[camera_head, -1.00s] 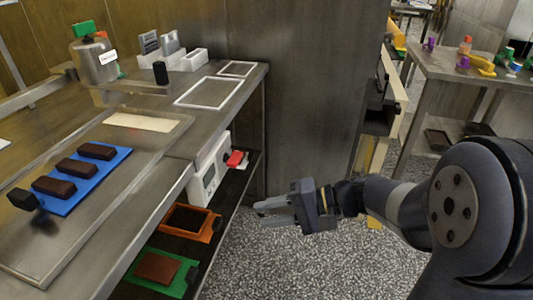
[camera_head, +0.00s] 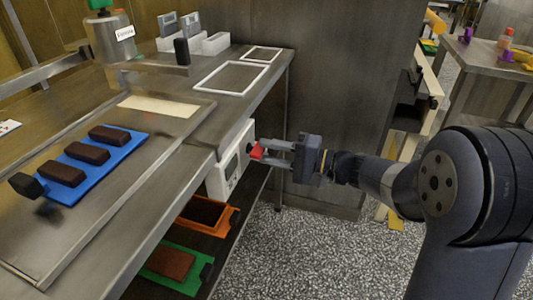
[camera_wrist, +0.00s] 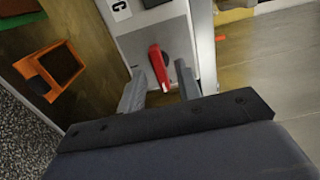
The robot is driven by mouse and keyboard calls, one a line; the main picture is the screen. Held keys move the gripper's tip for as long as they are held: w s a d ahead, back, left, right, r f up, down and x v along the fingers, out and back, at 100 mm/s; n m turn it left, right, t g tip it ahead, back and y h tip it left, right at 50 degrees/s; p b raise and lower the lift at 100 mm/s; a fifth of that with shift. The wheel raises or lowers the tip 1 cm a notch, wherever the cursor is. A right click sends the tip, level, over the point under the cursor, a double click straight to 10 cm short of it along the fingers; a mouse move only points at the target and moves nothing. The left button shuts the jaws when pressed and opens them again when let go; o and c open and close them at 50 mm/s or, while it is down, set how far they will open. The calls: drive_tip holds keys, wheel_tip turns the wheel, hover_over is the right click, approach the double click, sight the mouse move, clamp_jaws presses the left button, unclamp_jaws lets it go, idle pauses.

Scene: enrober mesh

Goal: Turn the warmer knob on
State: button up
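The warmer is a white box (camera_head: 229,172) on the front of the steel bench, with a dark display. Its red knob (camera_head: 257,152) sticks out on the side facing my gripper. In the wrist view the fingers (camera_wrist: 160,90) stand left and right of the knob's lower end, with gaps visible on both sides. I cannot see contact with the knob.
An orange tray (camera_head: 207,214) and a green tray (camera_head: 177,268) sit on the shelf below. A blue board (camera_head: 92,170) with dark bars lies on the bench top. White frames (camera_head: 230,78) lie near the bench's back corner. The floor (camera_head: 290,255) to the right is clear.

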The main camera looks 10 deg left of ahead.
drive_tip(key=shift+a, duration=0.7)
drive_tip(key=shift+c, duration=0.5)
clamp_jaws()
